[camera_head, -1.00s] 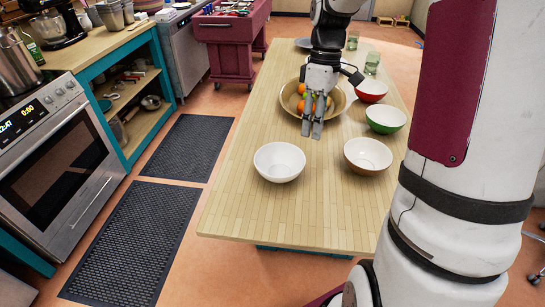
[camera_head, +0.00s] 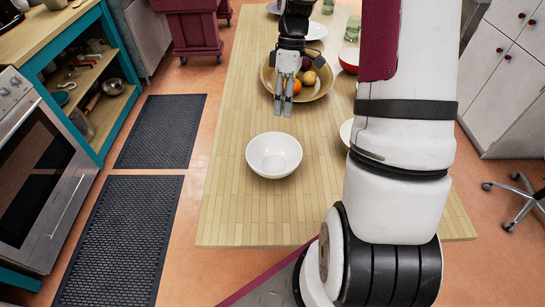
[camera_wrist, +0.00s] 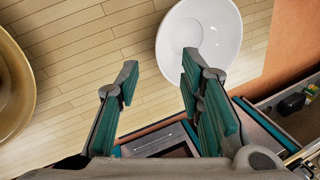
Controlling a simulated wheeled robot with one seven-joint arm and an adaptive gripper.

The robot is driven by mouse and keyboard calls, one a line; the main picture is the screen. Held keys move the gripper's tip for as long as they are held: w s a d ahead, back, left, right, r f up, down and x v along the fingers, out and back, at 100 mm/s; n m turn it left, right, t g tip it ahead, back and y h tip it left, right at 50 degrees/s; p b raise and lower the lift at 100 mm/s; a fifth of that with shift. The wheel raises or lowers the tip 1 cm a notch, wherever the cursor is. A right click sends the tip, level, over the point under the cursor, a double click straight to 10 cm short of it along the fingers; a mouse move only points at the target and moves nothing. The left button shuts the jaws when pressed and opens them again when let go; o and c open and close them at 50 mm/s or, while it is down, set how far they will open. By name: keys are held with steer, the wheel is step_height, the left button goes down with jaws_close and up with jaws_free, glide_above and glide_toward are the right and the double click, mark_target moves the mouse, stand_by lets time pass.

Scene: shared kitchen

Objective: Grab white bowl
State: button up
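The white bowl (camera_head: 274,155) stands upright and empty on the wooden table (camera_head: 225,215), near its front part. In the wrist view the white bowl (camera_wrist: 215,35) is at the top, right of centre. My gripper (camera_head: 283,108) is above the table, a little behind the bowl in the head view, fingers pointing down. In the wrist view my gripper (camera_wrist: 155,78) has its fingers spread apart with only tabletop between them. It is open, empty and apart from the bowl.
A large tan bowl (camera_head: 322,88) of fruit stands just behind my gripper. A red bowl (camera_head: 348,62) and another bowl (camera_head: 346,131), partly hidden by my arm, are to the right. White plates (camera_head: 316,31) and green glasses (camera_head: 352,28) stand farther back. The table left of the white bowl is clear.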

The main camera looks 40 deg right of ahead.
mark_target(280, 135)
steer(key=x, duration=0.3)
steer(key=p+x, duration=0.1)
steer(key=x, duration=0.6)
steer(key=shift+w, duration=0.3)
jaws_close()
